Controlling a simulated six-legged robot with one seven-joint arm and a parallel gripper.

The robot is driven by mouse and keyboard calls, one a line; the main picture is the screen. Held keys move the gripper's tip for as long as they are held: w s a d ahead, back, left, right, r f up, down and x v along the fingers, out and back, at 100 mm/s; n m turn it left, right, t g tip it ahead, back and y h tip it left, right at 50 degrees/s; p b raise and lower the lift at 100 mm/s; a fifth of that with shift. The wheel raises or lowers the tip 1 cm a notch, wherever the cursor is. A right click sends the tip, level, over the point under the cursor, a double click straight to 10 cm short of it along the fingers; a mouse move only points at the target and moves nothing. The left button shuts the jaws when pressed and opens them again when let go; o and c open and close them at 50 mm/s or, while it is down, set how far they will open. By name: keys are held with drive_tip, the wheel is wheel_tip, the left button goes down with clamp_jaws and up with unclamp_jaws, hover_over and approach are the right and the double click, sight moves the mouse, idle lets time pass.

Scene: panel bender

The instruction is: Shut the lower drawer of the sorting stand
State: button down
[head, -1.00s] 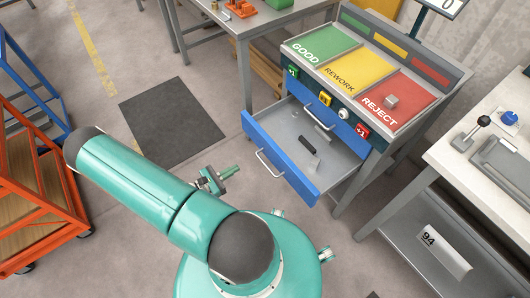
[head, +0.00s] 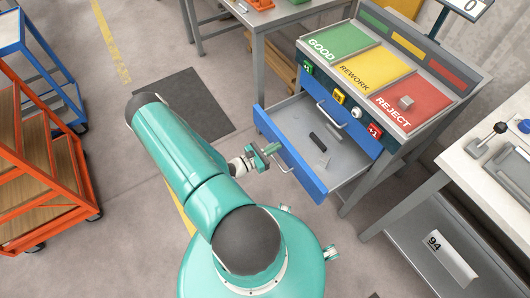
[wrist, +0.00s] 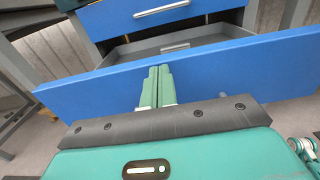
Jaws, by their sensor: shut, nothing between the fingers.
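The lower drawer (head: 288,164) of the sorting stand (head: 440,78) is pulled far out, its blue front toward me. Inside its grey tray lie a dark block and a small light grey piece. My gripper (head: 270,150) is shut and empty, close to the outer face of the drawer front near its handle (head: 283,157). In the wrist view the green fingers (wrist: 158,85) point at the blue drawer front (wrist: 230,70); I cannot tell whether they touch it. The upper drawer (wrist: 150,14) shows above, shut.
GOOD, REWORK and REJECT trays top the stand, with a grey block (head: 405,102) on the red REJECT tray. A white-topped bench (head: 480,160) stands at right, an orange cart (head: 45,170) at left. The floor around the dark mat (head: 190,105) is clear.

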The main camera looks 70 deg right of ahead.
sight(287, 140)
drive_tip(key=shift+s+d, duration=0.15)
drive_tip(key=shift+s+d, duration=0.1)
drive_tip(key=x, duration=2)
drive_tip(key=shift+s+d, duration=0.25)
drive_tip(key=shift+s, duration=0.05)
drive_tip(key=shift+w+a, duration=0.3)
drive_tip(key=shift+w, duration=0.1)
drive_tip(key=v, duration=1.3)
drive_tip(key=shift+a, duration=0.1)
drive_tip(key=shift+w, duration=0.1)
